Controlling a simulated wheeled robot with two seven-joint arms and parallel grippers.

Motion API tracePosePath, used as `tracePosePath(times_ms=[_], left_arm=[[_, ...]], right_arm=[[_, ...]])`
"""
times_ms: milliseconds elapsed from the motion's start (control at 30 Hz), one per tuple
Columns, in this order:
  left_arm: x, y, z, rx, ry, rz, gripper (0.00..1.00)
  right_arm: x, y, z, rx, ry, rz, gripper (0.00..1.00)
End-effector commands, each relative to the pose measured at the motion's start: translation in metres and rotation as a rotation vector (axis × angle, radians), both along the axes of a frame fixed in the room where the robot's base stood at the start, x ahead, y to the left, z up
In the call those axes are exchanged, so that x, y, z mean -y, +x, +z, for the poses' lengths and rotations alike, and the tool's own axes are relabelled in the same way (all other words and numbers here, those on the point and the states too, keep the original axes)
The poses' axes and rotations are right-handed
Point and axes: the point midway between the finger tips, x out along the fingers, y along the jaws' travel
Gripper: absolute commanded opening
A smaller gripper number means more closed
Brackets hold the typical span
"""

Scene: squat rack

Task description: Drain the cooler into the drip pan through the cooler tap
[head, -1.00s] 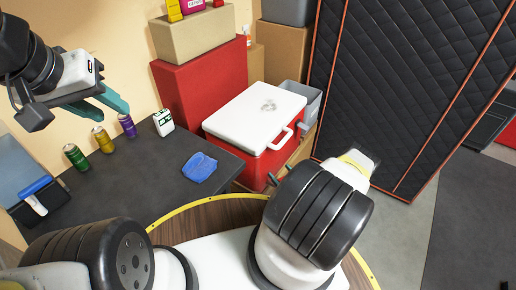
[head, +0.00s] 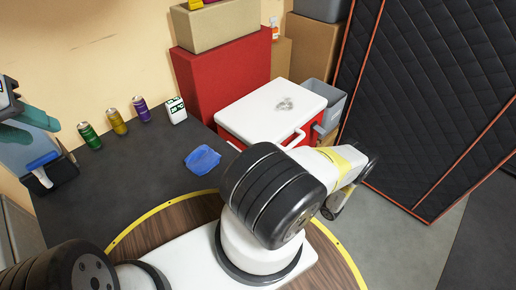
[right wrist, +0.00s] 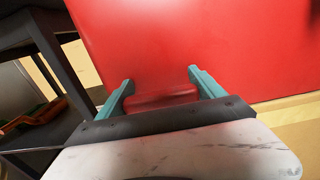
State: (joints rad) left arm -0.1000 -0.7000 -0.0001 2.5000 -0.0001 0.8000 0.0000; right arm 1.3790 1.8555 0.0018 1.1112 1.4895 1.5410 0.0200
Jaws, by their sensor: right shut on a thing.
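The cooler has a white lid (head: 262,113) and a red body (head: 292,117), and stands beyond the dark table. My right arm covers its lower front in the head view. In the right wrist view the red cooler wall (right wrist: 190,40) fills most of the picture. My right gripper (right wrist: 163,88) has its teal fingers on either side of a red piece (right wrist: 160,99) low against that wall, apparently the cooler tap, and is shut on it. My left gripper (head: 14,128) is partly cut off at the left edge; its jaw gap is unclear. I cannot make out the drip pan.
Several cans (head: 117,121), a white box (head: 175,109) and a blue cloth (head: 202,158) are on the dark table (head: 140,165). A grey bin (head: 332,101) and cardboard boxes (head: 318,45) crowd the cooler. A black quilted panel (head: 440,90) stands at the right.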

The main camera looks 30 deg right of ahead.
Motion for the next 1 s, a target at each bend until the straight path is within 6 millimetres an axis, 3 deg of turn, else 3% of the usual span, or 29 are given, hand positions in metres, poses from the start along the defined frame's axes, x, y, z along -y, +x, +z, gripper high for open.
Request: tracePosePath(times_ms=[467, 500, 833, 1000], left_arm=[[0.000, 0.000, 0.000, 0.000, 0.000, 0.000, 0.36], [0.000, 0.000, 0.000, 0.000, 0.000, 0.000, 0.36], [0.000, 0.000, 0.000, 0.000, 0.000, 0.000, 0.36], [0.000, 0.000, 0.000, 0.000, 0.000, 0.000, 0.36]], right_arm=[[0.007, -0.005, 0.001, 0.000, -0.003, -0.001, 0.05], [0.007, -0.005, 0.001, 0.001, -0.003, -0.001, 0.86], [0.006, -0.006, 0.001, -0.001, -0.001, 0.000, 0.87], [0.012, -0.025, 0.000, -0.002, -0.001, -0.004, 0.87]])
